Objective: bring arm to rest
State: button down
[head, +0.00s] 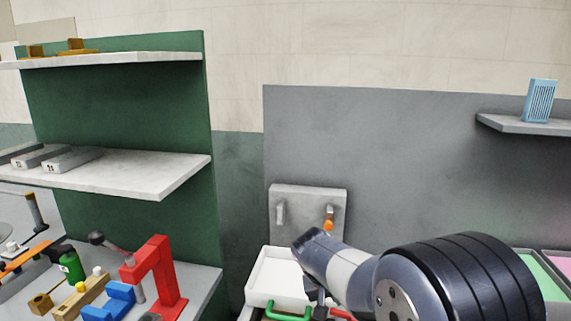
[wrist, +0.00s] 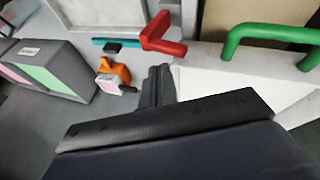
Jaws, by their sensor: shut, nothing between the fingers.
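My gripper (wrist: 158,80) shows in the wrist view as two dark fingers side by side, shut with nothing between them. In the head view my arm reaches in from the lower right, and its bent wrist part is over the area beside a white tray (head: 262,276). The gripper's tips are mostly hidden there, low in the picture. In the wrist view a red handle-like piece (wrist: 158,38) and a green handle (wrist: 235,40) lie beyond the fingers. I cannot tell whether the fingers touch anything.
A red press frame (head: 160,270) and blue blocks (head: 112,300) stand on the left bench. A grey wall plate (head: 308,195) is behind the tray. An orange-and-white item (wrist: 113,76) and a pink-and-green-panelled box (wrist: 48,70) lie left in the wrist view.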

jog(key=shift+f, duration=0.4)
